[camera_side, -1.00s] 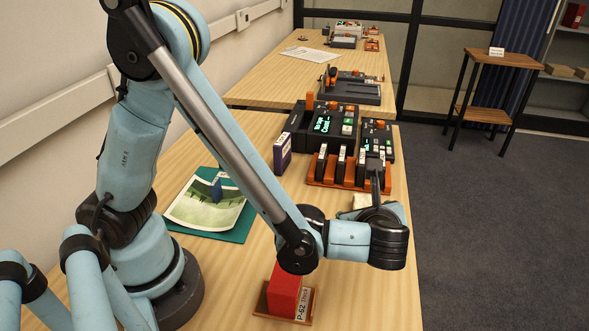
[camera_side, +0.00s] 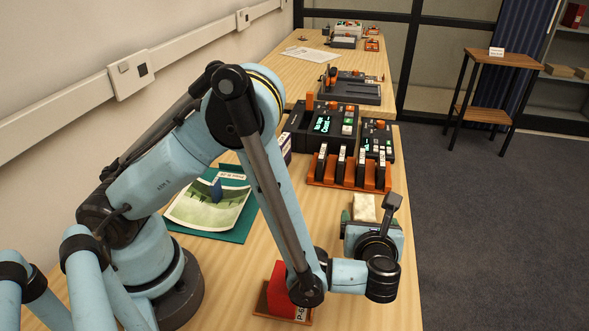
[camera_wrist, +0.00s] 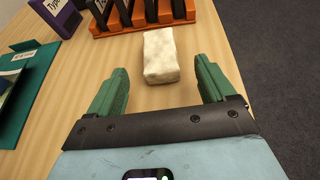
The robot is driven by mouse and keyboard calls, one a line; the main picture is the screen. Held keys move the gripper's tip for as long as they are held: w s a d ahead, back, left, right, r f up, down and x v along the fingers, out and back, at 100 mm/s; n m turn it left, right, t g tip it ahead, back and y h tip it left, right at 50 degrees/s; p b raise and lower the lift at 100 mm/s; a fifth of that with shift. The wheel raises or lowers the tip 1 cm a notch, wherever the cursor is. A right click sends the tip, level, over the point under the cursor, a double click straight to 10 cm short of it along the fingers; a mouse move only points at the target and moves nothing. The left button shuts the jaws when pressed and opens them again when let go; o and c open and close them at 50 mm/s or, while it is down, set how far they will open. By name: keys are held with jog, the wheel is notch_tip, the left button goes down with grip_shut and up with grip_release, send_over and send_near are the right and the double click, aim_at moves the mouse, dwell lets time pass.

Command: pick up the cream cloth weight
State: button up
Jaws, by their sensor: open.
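The cream cloth weight (camera_wrist: 161,57) is a small pale block lying on the wooden table. In the wrist view it lies ahead of my gripper (camera_wrist: 161,88), between the lines of its two green fingers, with clear space on both sides. My gripper is open and empty. In the side view the cream cloth weight (camera_side: 364,208) shows just beyond my gripper (camera_side: 362,220), partly hidden by it. I cannot tell how high the fingers are above the table.
An orange rack (camera_side: 325,181) with several dark upright items stands behind the weight. A red block (camera_side: 279,290) in a wooden tray is near my forearm. A green folder (camera_side: 240,232) with a picture lies left. The table's right edge is close.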

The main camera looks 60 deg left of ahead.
aim_at(365, 211)
jog(key=x, duration=0.5)
jog(key=shift+a, duration=0.1)
jog(key=shift+r, duration=0.1)
jog(key=c, duration=1.4)
jog(key=shift+r, duration=0.1)
